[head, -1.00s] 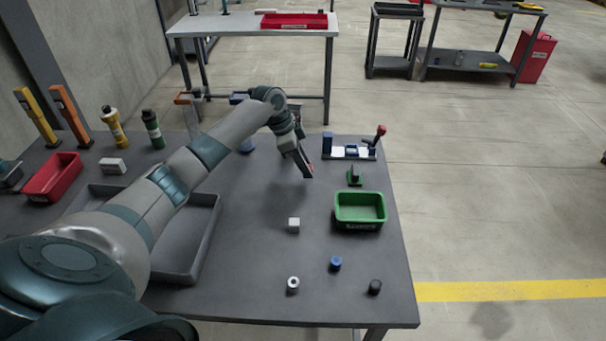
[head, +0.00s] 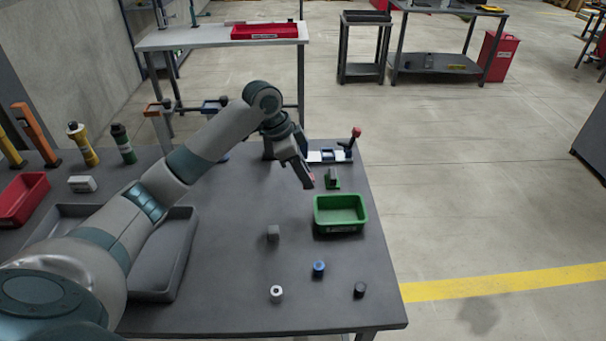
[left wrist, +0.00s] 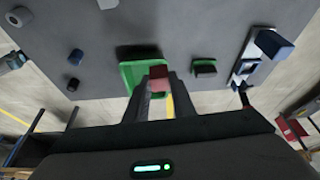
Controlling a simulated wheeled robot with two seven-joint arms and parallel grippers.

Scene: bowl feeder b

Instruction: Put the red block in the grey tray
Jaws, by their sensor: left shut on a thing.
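The red block (left wrist: 158,74) shows between the fingertips of my left gripper (left wrist: 158,88) in the left wrist view. The gripper is shut on it. In the head view my left gripper (head: 309,183) is held above the table, just left of and behind the green bin, and only a small bit of red (head: 312,178) shows at its tip. The grey tray (head: 165,262) lies at the left of the table in the head view. My left arm passes over it and hides part of it. The visible part of the tray is empty. My right gripper is not in view.
The green bin (head: 340,226) stands near the gripper. A grey cube (head: 273,232), a white ring-like piece (head: 277,293), a blue cylinder (head: 318,268) and a black one (head: 360,289) stand in front. A fixture with a red-knobbed lever (head: 350,145) is behind. A red bin (head: 22,198) is left.

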